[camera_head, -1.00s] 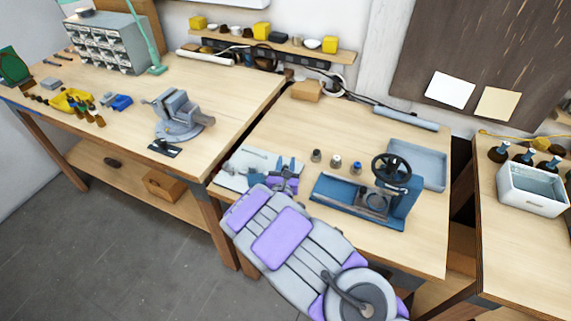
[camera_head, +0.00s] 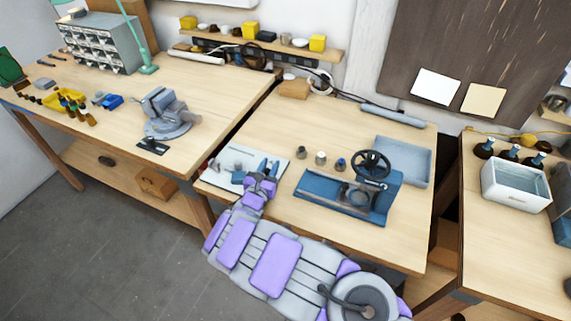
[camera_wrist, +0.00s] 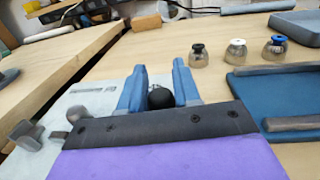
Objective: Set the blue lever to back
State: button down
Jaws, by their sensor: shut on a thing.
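My gripper (camera_head: 264,172) is over the pale plate (camera_head: 236,152) at the front left of the middle bench. In the wrist view the two blue fingers of my gripper (camera_wrist: 161,78) stand on either side of a round black knob (camera_wrist: 161,97), shut on it. The knob's stem is hidden behind the gripper body, so I cannot tell its tilt or its colour. The pale plate (camera_wrist: 105,93) extends under and left of the fingers, with grey metal fittings (camera_wrist: 76,113) on it. No blue lever shaft can be made out.
Three small pots (camera_head: 320,157) with differently coloured tops stand right of the plate. A blue machine with a black handwheel (camera_head: 371,164) is further right, by a grey tray (camera_head: 402,160). A vise (camera_head: 165,113) stands on the left bench. The bench behind the plate is clear.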

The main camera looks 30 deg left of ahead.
aim_at(267, 174)
jog(key=shift+s+d+f+m+h+p, duration=0.1)
jog(key=shift+s+m+h+p, duration=0.2)
jog(key=shift+s+m+h, duration=0.7)
jog(key=shift+s+d+m+h+p, duration=0.1)
jog(key=shift+s+m+h+p, duration=0.15)
jog(key=shift+s+m+h, duration=0.9)
jog(key=shift+s+h, duration=0.05)
jog(key=shift+h, duration=0.55)
jog(key=shift+s+m+h, duration=0.15)
jog(key=shift+s+h, duration=0.05)
jog(key=shift+h, duration=0.55)
jog(key=c, duration=0.9)
grip_release()
jog(key=shift+a, duration=0.15)
jog(key=v, duration=0.5)
jog(key=p+v, duration=0.1)
jog(key=v, duration=0.5)
jog(key=p+v, duration=0.1)
jog(key=v, duration=0.5)
jog(key=shift+s+a+r, duration=0.15)
jog(key=shift+a+r, duration=0.1)
